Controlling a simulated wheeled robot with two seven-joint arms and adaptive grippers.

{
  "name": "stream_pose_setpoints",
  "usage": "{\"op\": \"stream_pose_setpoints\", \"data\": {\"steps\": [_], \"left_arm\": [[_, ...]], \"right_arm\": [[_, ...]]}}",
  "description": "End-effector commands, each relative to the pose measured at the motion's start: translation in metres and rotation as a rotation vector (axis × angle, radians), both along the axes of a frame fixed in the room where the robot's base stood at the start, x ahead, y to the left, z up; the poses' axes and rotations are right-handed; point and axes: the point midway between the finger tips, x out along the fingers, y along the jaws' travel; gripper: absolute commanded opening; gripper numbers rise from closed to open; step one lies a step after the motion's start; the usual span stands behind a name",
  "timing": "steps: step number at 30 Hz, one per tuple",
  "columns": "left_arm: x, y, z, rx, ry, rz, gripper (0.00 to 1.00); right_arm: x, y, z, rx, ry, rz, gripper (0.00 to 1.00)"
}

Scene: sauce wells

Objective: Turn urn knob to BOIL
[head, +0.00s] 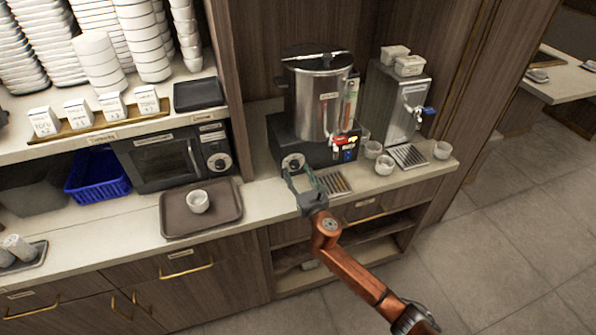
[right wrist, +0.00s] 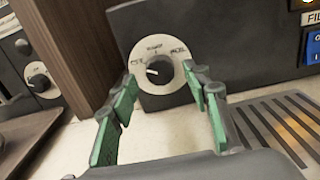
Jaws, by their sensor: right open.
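The urn (head: 319,95) is a steel cylinder on a dark base at the back of the counter. Its knob (head: 293,163) is a dark dial on a round white plate at the front left of the base. In the right wrist view the knob (right wrist: 158,70) sits ahead, between and beyond the fingers, with small lettering around it that is hard to read. My right gripper (head: 303,178) is open and empty just in front of the knob; its green-padded fingers (right wrist: 160,95) are spread to either side and do not appear to touch it. My left gripper is not in view.
A drip grate (head: 336,184) lies right of the gripper. A second steel dispenser (head: 395,105) and small cups (head: 384,165) stand further right. A microwave (head: 172,155) and a brown tray (head: 201,209) with a white cup (head: 198,201) are left.

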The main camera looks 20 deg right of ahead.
Motion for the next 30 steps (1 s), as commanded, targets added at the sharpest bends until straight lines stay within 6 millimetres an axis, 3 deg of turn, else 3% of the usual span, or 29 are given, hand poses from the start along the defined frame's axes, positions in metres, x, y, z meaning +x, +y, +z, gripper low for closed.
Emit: {"op": "stream_pose_setpoints", "data": {"steps": [4,13,30], "left_arm": [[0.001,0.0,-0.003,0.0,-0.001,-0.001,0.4],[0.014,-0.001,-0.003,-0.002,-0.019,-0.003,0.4],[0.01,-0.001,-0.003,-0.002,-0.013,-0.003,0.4]], "right_arm": [[0.011,0.0,-0.001,0.0,0.001,-0.002,0.44],[0.013,-0.002,0.0,0.0,0.0,-0.004,0.44],[0.012,-0.003,0.0,0.0,0.0,-0.005,0.05]]}}
